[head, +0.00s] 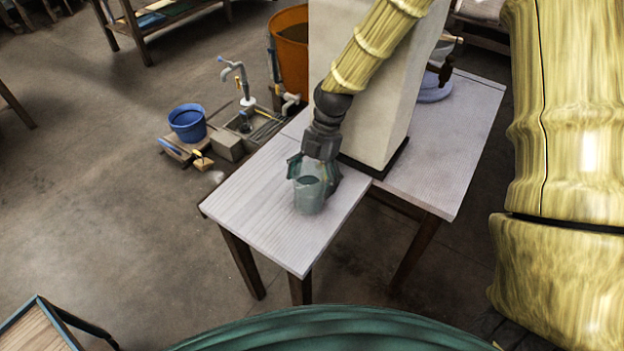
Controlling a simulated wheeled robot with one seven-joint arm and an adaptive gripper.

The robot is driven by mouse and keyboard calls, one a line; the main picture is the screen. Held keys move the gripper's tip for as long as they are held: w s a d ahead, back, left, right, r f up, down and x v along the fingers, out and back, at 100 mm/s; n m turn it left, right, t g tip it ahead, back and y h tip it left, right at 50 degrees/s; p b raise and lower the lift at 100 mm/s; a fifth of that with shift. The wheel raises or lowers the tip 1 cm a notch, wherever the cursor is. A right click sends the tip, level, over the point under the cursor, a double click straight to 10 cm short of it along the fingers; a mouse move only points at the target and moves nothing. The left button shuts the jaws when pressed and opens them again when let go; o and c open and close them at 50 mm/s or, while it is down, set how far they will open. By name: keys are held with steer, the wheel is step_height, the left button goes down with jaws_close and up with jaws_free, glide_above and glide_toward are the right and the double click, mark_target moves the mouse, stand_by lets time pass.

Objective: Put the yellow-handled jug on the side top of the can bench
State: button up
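A grey-green jug (309,194) is at the left-hand top (255,190) of the bench, near its front right edge. It looks upright. I cannot tell whether its base touches the boards. No yellow handle shows; that side may be hidden by my gripper. My gripper (317,172) points down at the jug, with its dark fingers around the jug's upper part. I cannot tell whether the fingers grip the jug or stand loose around it.
A tall pale block (362,110) rises from the bench just behind my gripper. The right-hand top (455,140) holds a bluish round thing at its back. A blue bucket (187,122), a tap (236,75) and an orange tub (291,50) stand behind. The left-hand top is otherwise clear.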

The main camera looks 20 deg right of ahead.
mark_target(318, 164)
steer(key=shift+b+v, duration=0.45)
steer(key=shift+v, duration=3.4)
